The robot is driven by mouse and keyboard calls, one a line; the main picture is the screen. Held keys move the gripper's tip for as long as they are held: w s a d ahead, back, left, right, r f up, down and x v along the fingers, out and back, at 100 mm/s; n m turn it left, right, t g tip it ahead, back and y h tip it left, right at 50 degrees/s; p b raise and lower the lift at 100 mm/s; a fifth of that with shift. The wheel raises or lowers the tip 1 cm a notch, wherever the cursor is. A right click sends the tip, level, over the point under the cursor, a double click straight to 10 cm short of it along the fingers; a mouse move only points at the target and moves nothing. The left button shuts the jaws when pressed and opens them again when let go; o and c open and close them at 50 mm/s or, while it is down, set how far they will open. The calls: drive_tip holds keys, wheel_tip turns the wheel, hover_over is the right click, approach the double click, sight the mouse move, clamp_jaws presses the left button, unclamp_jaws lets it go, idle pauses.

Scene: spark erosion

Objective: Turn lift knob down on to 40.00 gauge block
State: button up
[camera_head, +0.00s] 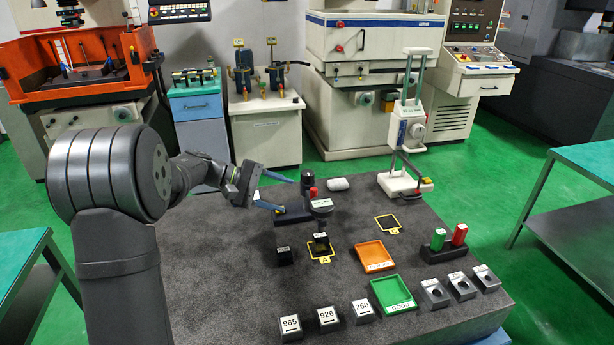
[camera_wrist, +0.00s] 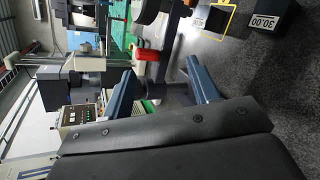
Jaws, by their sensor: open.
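My gripper (camera_head: 288,196) is open and empty, its two blue fingers pointing right toward a dark stand (camera_head: 307,184). A red knob-like part (camera_head: 313,192) is on the stand. In the wrist view this red part (camera_wrist: 146,56) shows just past and between the open fingertips (camera_wrist: 160,65), seemingly untouched. A round dark head (camera_head: 321,204) on the stand overhangs a dark block with a white label (camera_head: 320,238), on the yellow-framed square marked A (camera_head: 320,260). Its number is too small to read. A second dark block (camera_head: 284,256) sits left of it; a block marked 30.00 (camera_wrist: 265,22) shows in the wrist view.
An orange tray (camera_head: 374,257) and a green tray (camera_head: 393,293) lie right of the blocks. Numbered blocks (camera_head: 327,318) line the front. A white height stand (camera_head: 405,150) stands behind right, and a pale rounded object (camera_head: 338,184) behind the dark stand. The left tabletop is clear.

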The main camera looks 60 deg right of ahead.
sight(307, 176)
drive_tip(key=w+a+n+h, duration=0.3)
drive_tip(key=w+n+h, duration=0.5)
drive_tip(key=n, duration=0.8)
drive_tip(key=shift+y, duration=0.4)
drive_tip(key=x, duration=1.7)
drive_tip(key=shift+w+d+f, duration=0.3)
drive_tip(key=shift+d+f, duration=0.05)
drive_tip(key=shift+f, duration=0.05)
drive_tip(key=c, duration=1)
